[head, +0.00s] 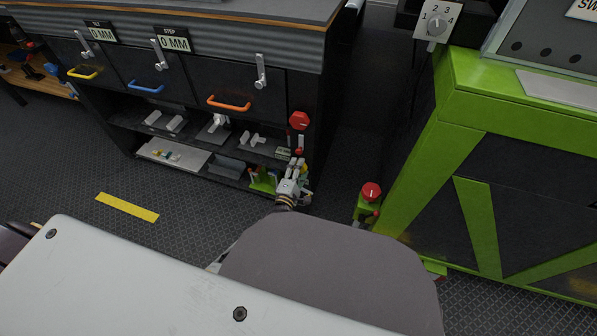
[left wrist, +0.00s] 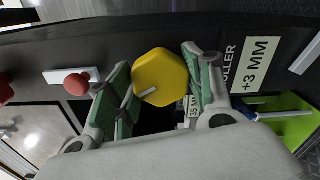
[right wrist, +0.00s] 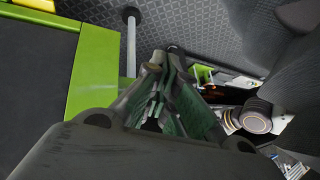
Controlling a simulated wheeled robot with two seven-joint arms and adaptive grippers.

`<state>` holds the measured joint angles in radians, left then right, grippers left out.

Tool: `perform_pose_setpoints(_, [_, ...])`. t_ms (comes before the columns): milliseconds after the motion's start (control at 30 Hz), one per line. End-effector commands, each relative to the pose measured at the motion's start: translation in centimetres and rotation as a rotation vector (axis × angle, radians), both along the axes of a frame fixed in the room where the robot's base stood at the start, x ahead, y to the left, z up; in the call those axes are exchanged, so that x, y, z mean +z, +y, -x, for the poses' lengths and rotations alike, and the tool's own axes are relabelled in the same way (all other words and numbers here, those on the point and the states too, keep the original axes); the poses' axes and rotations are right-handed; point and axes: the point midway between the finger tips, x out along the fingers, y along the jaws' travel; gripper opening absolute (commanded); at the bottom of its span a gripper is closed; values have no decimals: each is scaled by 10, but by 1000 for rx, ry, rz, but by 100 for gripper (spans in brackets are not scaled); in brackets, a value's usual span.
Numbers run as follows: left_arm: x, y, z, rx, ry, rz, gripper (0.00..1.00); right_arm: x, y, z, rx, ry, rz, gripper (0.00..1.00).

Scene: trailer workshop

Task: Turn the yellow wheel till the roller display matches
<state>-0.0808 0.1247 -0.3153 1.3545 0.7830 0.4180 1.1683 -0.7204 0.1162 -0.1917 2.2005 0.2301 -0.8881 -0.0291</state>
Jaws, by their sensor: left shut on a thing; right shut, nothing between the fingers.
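The yellow wheel (left wrist: 160,77) is a many-sided knob with a pale bar on its face. My left gripper (left wrist: 163,80) is closed around it, one finger on each side. The roller display (left wrist: 255,65) is a pale plate beside the word ROLLER and reads "+3 MM". A smaller MM plate (left wrist: 193,112) shows below the wheel, partly hidden by a finger. In the head view my left gripper (head: 293,181) is at the right end of the dark cabinet, mostly hiding the wheel. My right gripper (right wrist: 160,85) is shut and empty in the right wrist view.
A red knob (left wrist: 77,84) is left of the wheel. A blue rod and green part (left wrist: 295,125) are at the right. The cabinet has coloured drawer handles (head: 229,103). A green-framed machine (head: 470,115) stands right, across a floor gap.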

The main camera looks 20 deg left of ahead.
Motion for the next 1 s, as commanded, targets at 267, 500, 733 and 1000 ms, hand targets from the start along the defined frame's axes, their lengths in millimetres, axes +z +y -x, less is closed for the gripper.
perform_pose_setpoints(267, [-3, 0, 0, 0, 10, 264, 28, -16, 2, -2, -2, -23, -20, 0])
perform_pose_setpoints(500, [-4, 1, 1, 0, 19, 491, 28, -29, 5, -4, 3, -37, -38, 0])
perform_pose_setpoints(733, [-3, 1, 1, 0, 25, 709, 28, -41, 8, -6, 9, -51, -56, 0])
perform_pose_setpoints(1000, [-3, 1, 1, 1, 34, 925, 28, -53, 11, -8, 11, -67, -78, 0])
